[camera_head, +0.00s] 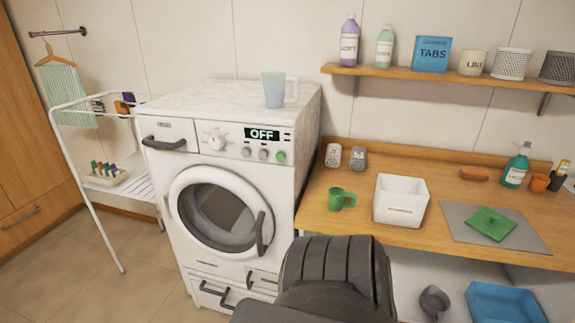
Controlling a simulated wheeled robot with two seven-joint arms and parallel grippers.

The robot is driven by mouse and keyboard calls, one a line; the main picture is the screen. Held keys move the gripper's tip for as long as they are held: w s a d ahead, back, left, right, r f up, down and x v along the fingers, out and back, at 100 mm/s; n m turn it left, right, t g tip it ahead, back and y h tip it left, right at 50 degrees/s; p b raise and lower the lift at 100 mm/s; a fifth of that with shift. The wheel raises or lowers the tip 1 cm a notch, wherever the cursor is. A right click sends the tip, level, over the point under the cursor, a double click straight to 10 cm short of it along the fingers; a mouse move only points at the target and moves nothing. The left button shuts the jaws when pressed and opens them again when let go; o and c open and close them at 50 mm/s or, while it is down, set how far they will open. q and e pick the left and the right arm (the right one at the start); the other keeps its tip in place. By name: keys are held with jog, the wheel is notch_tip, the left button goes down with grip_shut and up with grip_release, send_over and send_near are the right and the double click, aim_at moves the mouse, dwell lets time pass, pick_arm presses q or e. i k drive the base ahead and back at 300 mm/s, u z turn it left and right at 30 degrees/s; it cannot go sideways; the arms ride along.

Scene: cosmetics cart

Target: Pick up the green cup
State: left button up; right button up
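The green cup (337,200) stands on the wooden counter, to the left of a white bin and close to the counter's front left part. Its handle points to the right. Nothing touches it. A dark grey ribbed part, which looks like one of my own arm links, rises from the bottom centre below the cup and in front of the counter's edge. Neither gripper's fingers show.
The white bin (401,212) stands right beside the cup. Two small grey containers stand behind it. A grey mat (462,225) with a green cloth (491,223) lies to the right. The washing machine (225,145) stands left of the counter (455,180), with a pale translucent jug (273,91) on top.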

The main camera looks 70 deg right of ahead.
aim_at(336, 195)
jog(key=i, duration=1.65)
jog(key=z, duration=3.1)
